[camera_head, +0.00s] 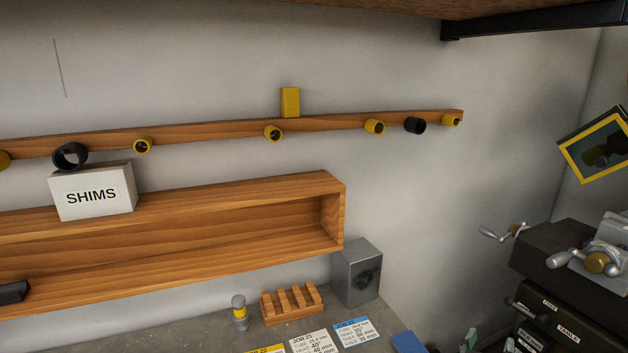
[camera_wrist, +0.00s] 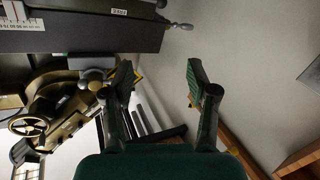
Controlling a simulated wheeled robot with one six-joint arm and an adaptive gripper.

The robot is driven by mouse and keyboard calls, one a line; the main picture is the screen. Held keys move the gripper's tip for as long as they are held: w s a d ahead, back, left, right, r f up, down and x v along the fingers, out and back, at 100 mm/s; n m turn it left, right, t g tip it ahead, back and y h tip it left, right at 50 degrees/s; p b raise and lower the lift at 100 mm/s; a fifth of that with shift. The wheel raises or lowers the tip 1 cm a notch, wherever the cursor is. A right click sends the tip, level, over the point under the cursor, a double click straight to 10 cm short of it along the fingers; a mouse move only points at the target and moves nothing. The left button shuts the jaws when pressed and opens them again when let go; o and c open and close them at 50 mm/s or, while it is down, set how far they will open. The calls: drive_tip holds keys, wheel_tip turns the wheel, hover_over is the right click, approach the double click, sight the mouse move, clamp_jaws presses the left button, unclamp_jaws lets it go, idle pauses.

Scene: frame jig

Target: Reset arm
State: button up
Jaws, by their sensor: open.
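My gripper (camera_wrist: 160,85) shows in the wrist view, with its two dark green-padded fingers spread wide apart. Nothing is between the fingers; the pale wall shows through the gap. My arm and gripper do not show in the head view.
In the head view a wooden rail (camera_head: 200,132) with yellow and black rings crosses the wall. Below are a SHIMS box (camera_head: 92,193), a wooden shelf (camera_head: 335,215), a grey block (camera_head: 357,272), a slotted wooden block (camera_head: 291,303) and job cards (camera_head: 357,334). A machine (camera_head: 560,265) stands right.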

drive_tip(key=s+a+f+n+t+y, duration=0.1)
drive_tip(key=s+a+f+n+y, duration=0.2)
drive_tip(key=s+a+f+y, duration=0.45)
drive_tip(key=s+a+f+n+t+y, duration=0.15)
drive_tip(key=s+a+f+n, duration=0.25)
drive_tip(key=s+f, duration=0.65)
drive_tip(key=s+a+r+y, duration=0.1)
drive_tip(key=s+a+r, duration=0.1)
drive_tip(key=s, duration=1)
drive_tip(key=s+a+r+m+y, duration=0.1)
drive_tip(key=s+a+r+y, duration=0.1)
drive_tip(key=s, duration=1)
drive_tip(key=shift+a+r, duration=0.4)
drive_tip(key=shift+a, duration=0.25)
